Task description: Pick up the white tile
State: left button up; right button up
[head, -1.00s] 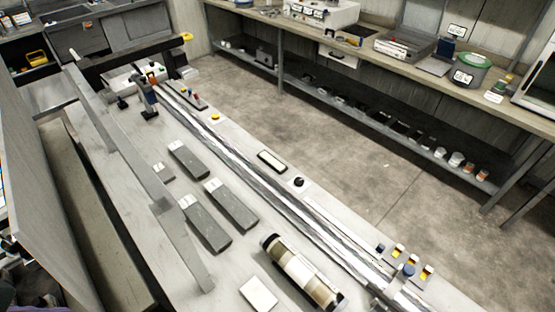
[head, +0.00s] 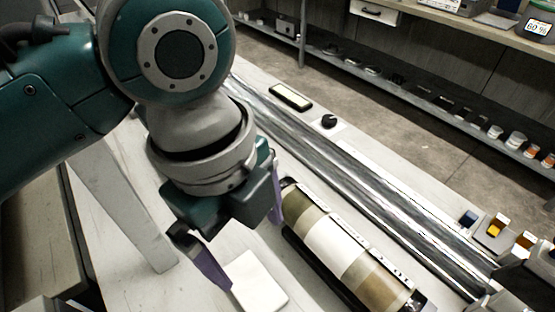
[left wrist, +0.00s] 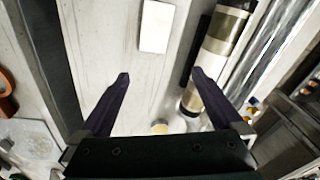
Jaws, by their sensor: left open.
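The white tile (head: 258,284) lies flat on the pale bench top, low in the head view. It also shows in the left wrist view (left wrist: 157,26), beyond the fingertips. My left gripper (head: 250,252) is open and empty, with purple fingers spread. In the head view it hangs over the tile's upper part, one finger near the tile's left edge. In the left wrist view the gap between the fingertips (left wrist: 160,75) holds only bare bench. The gripper seems above the tile and apart from it; exact height is hard to tell. My right gripper is not seen.
A banded core cylinder (head: 340,247) lies in a dark holder close to the tile's right. A long shiny metal rail (head: 360,200) runs behind it. A pale sloping bar (head: 125,210) stands at the left. Small blue and yellow items sit at the right end.

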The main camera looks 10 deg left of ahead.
aim_at(247, 277)
pick_arm(q)
jog(key=a+f+m+b, duration=0.1)
jog(key=f+b, duration=0.1)
jog(key=f, duration=0.4)
jog(key=w+f+m+y+b, duration=0.1)
jog(key=f+b, duration=0.2)
jog(key=f, duration=0.2)
jog(key=w+a+f+m+b, duration=0.1)
jog(key=f+b, duration=0.2)
jog(key=f, duration=0.3)
jog(key=shift+w+a+f, duration=0.2)
jog(key=shift+a+f, duration=0.1)
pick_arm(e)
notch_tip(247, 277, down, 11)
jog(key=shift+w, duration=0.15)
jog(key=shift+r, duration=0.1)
pick_arm(q)
jog(key=c, duration=1.3)
jog(key=shift+c, duration=0.5)
jog(key=shift+r, duration=0.15)
